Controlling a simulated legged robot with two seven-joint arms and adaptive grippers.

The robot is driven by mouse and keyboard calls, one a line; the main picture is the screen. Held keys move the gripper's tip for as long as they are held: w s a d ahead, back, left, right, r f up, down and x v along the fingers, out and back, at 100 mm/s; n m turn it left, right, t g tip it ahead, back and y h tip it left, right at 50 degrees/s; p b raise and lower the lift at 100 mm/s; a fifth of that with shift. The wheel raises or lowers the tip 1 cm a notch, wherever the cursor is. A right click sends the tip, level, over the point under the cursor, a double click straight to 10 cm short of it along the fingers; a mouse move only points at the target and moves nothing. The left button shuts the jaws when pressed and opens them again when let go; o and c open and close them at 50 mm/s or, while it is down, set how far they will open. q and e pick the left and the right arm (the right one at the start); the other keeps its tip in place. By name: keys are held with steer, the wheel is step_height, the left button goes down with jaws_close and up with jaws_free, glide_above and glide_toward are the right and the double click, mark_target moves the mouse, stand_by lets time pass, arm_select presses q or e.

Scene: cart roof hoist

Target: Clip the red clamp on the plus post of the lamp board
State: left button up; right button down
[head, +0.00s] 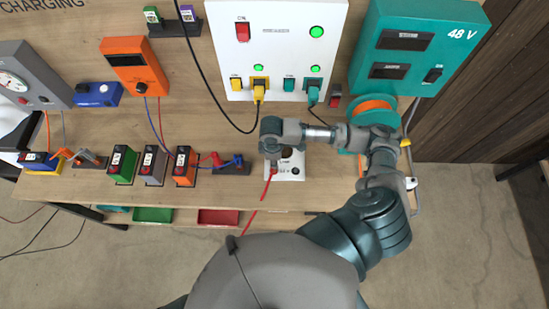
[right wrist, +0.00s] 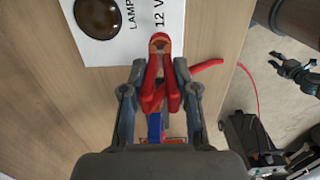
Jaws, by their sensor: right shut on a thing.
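The white lamp board (head: 287,176) lies on the bench under my right gripper (head: 270,153). It also shows in the right wrist view (right wrist: 120,28), with a dark round lamp (right wrist: 98,17) and "LAMP 12 V" lettering. My right gripper (right wrist: 158,85) is shut on the red clamp (right wrist: 160,88). The clamp's copper-coloured tip is at the board's edge beside the "12 V" lettering; the plus post is hidden there, and I cannot tell whether the clamp grips it. A dark finger-like shape at the right of the wrist view may be my left gripper (right wrist: 295,72); its opening is unclear.
A red cable (head: 262,207) runs from the clamp past the bench's front edge. A holder (head: 232,168) with red and blue clamps stands left of the board, beside several coloured battery blocks (head: 184,167). A white switch panel (head: 262,65) and teal 48 V unit (head: 400,60) stand behind.

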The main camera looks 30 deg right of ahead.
steer(key=shift+f, duration=0.65)
steer(key=c, duration=0.8)
jaws_free()
steer(key=r, duration=1.2)
steer(key=shift+w+a, duration=0.15)
steer(key=shift+a, duration=0.05)
steer(key=shift+f, duration=0.1)
